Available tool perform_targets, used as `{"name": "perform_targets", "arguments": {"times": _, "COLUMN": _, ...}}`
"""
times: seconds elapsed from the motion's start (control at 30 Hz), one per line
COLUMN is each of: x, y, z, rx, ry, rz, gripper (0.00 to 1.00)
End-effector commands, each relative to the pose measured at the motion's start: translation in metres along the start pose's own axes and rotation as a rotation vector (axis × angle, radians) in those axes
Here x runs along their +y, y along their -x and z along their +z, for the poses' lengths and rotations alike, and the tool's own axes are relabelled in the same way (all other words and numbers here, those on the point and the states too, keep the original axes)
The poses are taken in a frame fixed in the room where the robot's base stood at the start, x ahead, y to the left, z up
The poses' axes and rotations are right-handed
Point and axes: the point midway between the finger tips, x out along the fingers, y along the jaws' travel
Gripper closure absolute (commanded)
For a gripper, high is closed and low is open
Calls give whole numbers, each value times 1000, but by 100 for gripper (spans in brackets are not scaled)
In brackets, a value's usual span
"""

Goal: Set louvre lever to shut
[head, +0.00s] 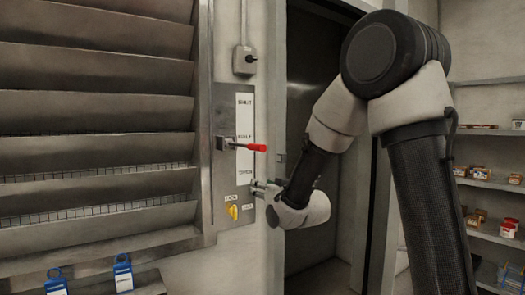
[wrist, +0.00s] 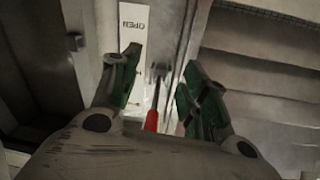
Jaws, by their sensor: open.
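The louvre lever is a metal arm with a red grip (head: 257,147), sticking out to the right from a steel plate (head: 222,180). It stands about level with the middle label, HALF, on a white strip (head: 244,115) that reads SHUT at the top and OPEN at the bottom. My gripper (head: 263,188) is open, below the red grip and near the OPEN label. In the wrist view the red grip (wrist: 152,120) shows between the two spread fingers of my gripper (wrist: 160,68). I cannot tell whether they touch it; no hold is visible.
Large tilted louvre slats (head: 95,112) fill the left. A yellow knob (head: 233,211) sits low on the plate. A grey switch box (head: 244,60) is above it. Blue tags (head: 123,272) hang at lower left. A dark doorway (head: 310,70) and stocked shelves (head: 490,184) are right.

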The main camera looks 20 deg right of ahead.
Motion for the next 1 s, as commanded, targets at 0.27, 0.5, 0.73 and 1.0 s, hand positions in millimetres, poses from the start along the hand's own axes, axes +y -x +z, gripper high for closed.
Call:
{"name": "perform_targets", "arguments": {"times": 0.27, "x": -14, "y": 14, "z": -91, "rx": 376, "ry": -43, "rz": -69, "gripper": 55}}
{"name": "perform_targets", "arguments": {"times": 0.5, "x": -17, "y": -11, "z": -106, "rx": 394, "ry": -51, "rz": -74, "gripper": 55}}
{"name": "perform_targets", "arguments": {"times": 0.73, "x": -19, "y": -44, "z": -119, "rx": 392, "ry": -51, "rz": -73, "gripper": 55}}
{"name": "perform_targets", "arguments": {"times": 1.0, "x": -20, "y": -55, "z": -124, "rx": 391, "ry": -50, "rz": -73, "gripper": 55}}
